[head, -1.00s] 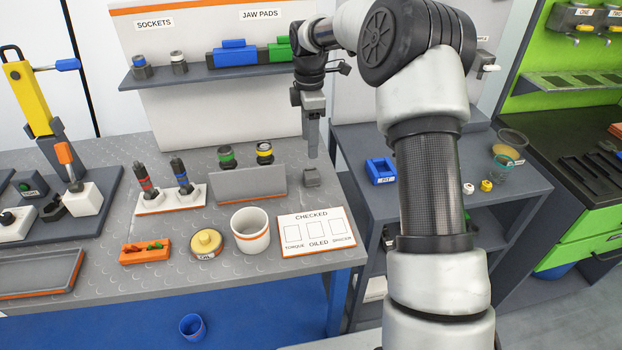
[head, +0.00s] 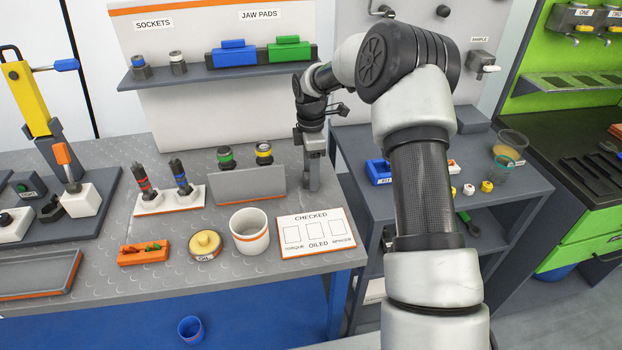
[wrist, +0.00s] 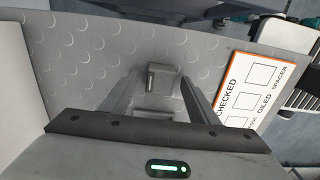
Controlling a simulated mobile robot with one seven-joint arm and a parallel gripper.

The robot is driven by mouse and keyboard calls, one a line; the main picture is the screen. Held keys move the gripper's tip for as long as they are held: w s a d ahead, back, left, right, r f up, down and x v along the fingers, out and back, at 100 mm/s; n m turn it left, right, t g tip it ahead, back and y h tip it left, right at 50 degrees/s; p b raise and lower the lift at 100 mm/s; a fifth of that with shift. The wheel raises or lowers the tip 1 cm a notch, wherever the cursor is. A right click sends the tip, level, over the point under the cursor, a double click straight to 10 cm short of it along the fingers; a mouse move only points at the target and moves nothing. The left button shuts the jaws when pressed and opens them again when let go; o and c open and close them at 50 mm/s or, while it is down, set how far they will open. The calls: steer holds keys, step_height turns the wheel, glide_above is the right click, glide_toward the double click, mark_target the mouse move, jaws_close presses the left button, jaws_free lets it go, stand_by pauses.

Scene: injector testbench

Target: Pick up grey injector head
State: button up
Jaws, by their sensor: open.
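The grey injector head (wrist: 162,79) is a small grey block on the textured bench top. In the wrist view it lies ahead, between the lines of my two fingers. My gripper (head: 312,186) is open and points down at the bench, right of the grey angled stand. In the wrist view my gripper (wrist: 158,88) has a finger on each side of the block, with no visible grip on it. In the head view the fingers hide the block. I cannot tell the exact height of the fingertips.
The white CHECKED card (head: 316,233) lies just in front of the gripper. The grey angled stand (head: 247,186) is close on its left, and a white cup (head: 249,232) is nearer the front. The bench's right edge is close, with a side table (head: 510,200) beyond.

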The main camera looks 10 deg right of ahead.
steer(key=shift+c, duration=0.2)
steer(key=c, duration=1.1)
steer(key=shift+r, duration=0.1)
